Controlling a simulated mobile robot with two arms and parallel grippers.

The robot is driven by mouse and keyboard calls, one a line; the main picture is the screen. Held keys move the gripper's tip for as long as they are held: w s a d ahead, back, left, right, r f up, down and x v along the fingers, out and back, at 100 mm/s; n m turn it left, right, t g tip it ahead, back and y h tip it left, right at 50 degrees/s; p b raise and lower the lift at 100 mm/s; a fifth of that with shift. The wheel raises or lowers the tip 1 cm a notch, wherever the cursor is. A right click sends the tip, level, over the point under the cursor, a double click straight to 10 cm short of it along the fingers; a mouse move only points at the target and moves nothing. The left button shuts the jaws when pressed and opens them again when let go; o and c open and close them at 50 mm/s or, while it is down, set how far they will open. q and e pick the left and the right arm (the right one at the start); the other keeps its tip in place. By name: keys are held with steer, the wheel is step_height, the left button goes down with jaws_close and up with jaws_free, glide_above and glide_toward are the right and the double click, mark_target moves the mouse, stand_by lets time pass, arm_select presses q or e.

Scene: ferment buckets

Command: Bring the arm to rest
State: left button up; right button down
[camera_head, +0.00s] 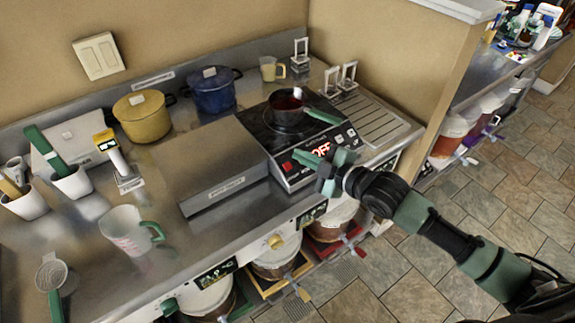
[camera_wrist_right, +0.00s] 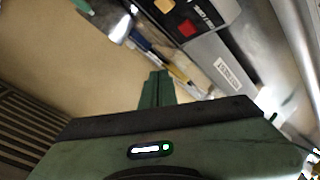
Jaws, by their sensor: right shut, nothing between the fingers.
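My right arm comes in from the lower right in the head view. Its green and black gripper (camera_head: 312,163) is in front of the cooktop (camera_head: 262,125), over the counter's front edge near the panel that reads OFF. In the right wrist view the green fingers (camera_wrist_right: 157,88) are together, with nothing between them. The gripper hides part of the cooktop's front; whether it touches the cooktop I cannot tell. My left gripper is not in view.
A small pan (camera_head: 287,108) with a green handle stands on the cooktop. Left are a grey box (camera_head: 208,163), a yellow pot (camera_head: 143,117), a blue pot (camera_head: 212,92) and a clear jug (camera_head: 128,232). Buckets (camera_head: 275,264) stand below the counter. Tiled floor (camera_head: 400,295) is open at right.

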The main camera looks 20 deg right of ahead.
stand_by(0.3)
steer(key=s+a+f+m+g+h, duration=0.25)
steer(key=s+f+m, duration=0.25)
steer(key=s+f, duration=0.4)
steer(key=s+d+f+m+g+h, duration=0.2)
steer(key=s+m+g, duration=0.25)
steer(key=s, duration=0.65)
steer(key=s+d+f+m+g+h, duration=0.3)
steer(key=s+m, duration=0.2)
steer(key=s, duration=0.5)
step_height(320, 180, down, 29)
steer(key=s+g+b, duration=0.1)
steer(key=s+b, duration=0.1)
steer(key=s+d+f+n+g+b, duration=0.1)
steer(key=s+d+f, duration=0.1)
steer(key=s+f, duration=1.4)
steer(key=shift+s+d, duration=0.35)
steer(key=shift+d, duration=0.05)
